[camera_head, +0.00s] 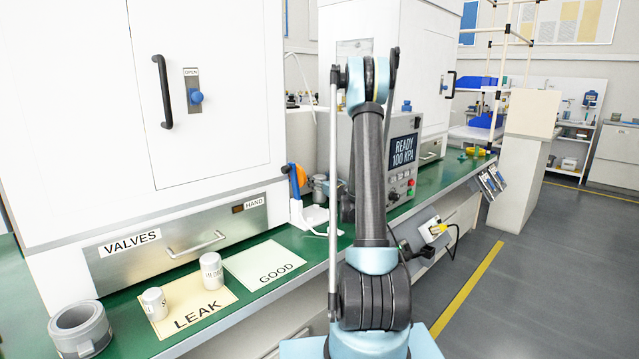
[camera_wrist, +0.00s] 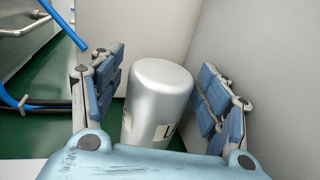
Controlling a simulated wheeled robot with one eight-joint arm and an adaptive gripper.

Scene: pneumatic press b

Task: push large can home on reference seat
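A silver can (camera_wrist: 158,95) with a rounded top and a pale label low on its side stands upright in the wrist view, leaning slightly in the picture. My gripper (camera_wrist: 162,66) has its two blue-padded fingers spread, one on each side of the can. Narrow gaps seem to show between the pads and the can, so it does not look clamped. The can's base is hidden behind my gripper's palm, and I cannot make out the seat under it. In the head view my own arm hides the gripper and this can.
Two pale cans (camera_head: 211,272) (camera_head: 154,303) stand on the LEAK mat (camera_head: 200,312). The GOOD mat (camera_head: 268,268) is empty. A grey hollow cylinder (camera_head: 82,331) stands front left. In the wrist view, pale walls stand close behind and right; a blue hose (camera_wrist: 62,25) runs at left.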

